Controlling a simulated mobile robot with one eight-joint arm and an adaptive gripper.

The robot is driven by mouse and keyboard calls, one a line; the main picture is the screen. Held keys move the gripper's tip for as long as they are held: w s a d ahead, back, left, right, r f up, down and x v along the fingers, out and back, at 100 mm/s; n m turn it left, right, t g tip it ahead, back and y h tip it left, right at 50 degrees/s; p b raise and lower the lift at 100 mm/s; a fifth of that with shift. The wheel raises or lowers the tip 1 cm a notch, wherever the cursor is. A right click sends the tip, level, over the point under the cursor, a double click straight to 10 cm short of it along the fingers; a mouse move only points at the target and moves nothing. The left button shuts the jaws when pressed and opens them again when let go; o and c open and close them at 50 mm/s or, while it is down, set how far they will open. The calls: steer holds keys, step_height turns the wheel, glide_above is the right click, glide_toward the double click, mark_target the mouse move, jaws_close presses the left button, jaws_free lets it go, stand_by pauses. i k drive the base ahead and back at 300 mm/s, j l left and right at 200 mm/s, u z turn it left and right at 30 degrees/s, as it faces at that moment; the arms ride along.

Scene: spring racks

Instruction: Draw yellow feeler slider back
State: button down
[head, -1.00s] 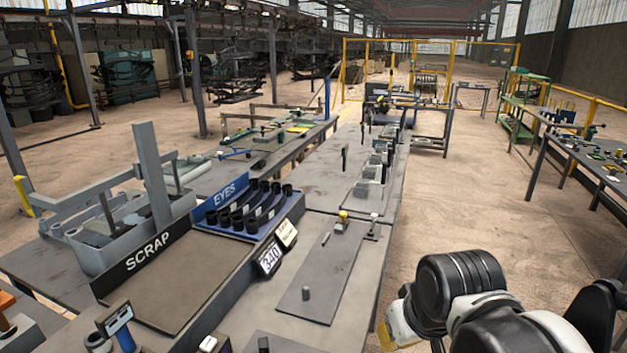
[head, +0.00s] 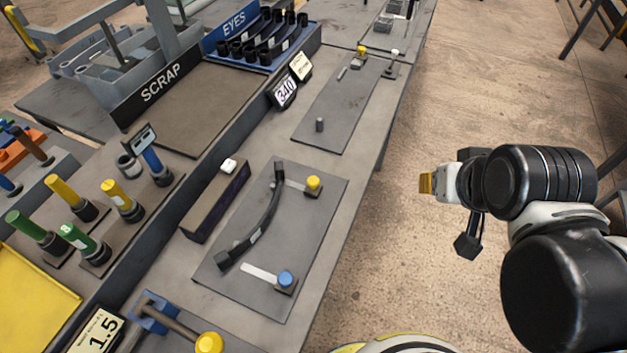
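A yellow-knobbed slider (head: 313,184) sits at the upper right of a grey plate (head: 225,279) on the bench, with a pale flat strip running left from it towards a curved black leaf spring (head: 267,217). A blue-knobbed slider (head: 286,280) with a similar pale strip (head: 258,272) is at the plate's lower right. The spring lies between the strips; whether they touch it I cannot tell. My gripper (head: 427,184) is out over the floor, right of the bench and well apart from the yellow slider. Its fingers are too small and edge-on to judge; nothing held is visible.
A dark block with a white button (head: 228,166) stands left of the plate. Colored-handled gauges (head: 123,199) stand further left. A second grey plate (head: 334,118) with a peg and a yellow knob lies beyond. Another yellow knob (head: 209,343) is at the bottom. The floor between bench and arm is clear.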

mark_target(314, 188)
steer(key=u, duration=1.25)
steer(key=z, duration=0.45)
steer(key=i, duration=0.3)
